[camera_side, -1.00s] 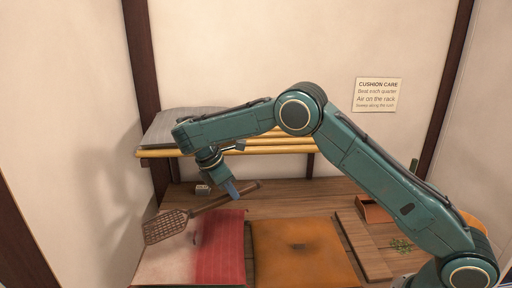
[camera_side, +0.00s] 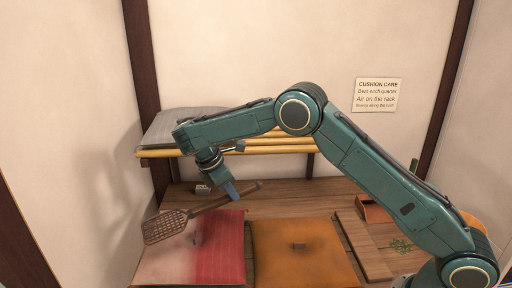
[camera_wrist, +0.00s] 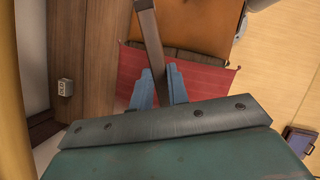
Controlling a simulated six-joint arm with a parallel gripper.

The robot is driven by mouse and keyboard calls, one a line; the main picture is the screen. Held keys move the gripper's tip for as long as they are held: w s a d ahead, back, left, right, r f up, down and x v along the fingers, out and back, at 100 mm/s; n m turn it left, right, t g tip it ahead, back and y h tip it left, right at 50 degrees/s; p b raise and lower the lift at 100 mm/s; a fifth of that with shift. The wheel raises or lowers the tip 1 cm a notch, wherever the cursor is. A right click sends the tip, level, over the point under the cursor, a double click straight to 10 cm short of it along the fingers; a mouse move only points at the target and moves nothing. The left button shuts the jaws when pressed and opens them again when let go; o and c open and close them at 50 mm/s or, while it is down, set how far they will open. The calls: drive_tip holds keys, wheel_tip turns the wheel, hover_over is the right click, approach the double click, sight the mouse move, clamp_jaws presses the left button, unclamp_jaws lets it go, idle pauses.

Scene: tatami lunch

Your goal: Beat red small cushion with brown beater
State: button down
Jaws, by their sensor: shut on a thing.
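My gripper (camera_side: 232,190) is shut on the handle of the brown beater (camera_side: 165,227). In the side view the beater slants down to the left, its lattice head above the far left part of the red cushion (camera_side: 225,258). I cannot tell whether the head touches it. The red cushion is pale and dusty-looking on its left and deep red on its right. In the wrist view, the blue fingers (camera_wrist: 160,90) sit either side of the brown handle (camera_wrist: 151,35), with the red cushion (camera_wrist: 205,88) beyond; the beater head is not in that view.
An orange cushion (camera_side: 300,265) lies just right of the red one. A yellow-barred rack (camera_side: 285,150) with a grey cushion (camera_side: 165,128) stands behind.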

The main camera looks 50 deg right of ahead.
drive_tip(key=shift+r, duration=2.5)
drive_tip(key=shift+d+f, duration=0.1)
drive_tip(key=shift+f, duration=0.7)
wheel_tip(320, 180, down, 11)
drive_tip(key=shift+r, duration=0.1)
wheel_tip(320, 180, up, 11)
drive_tip(key=shift+r, duration=0.7)
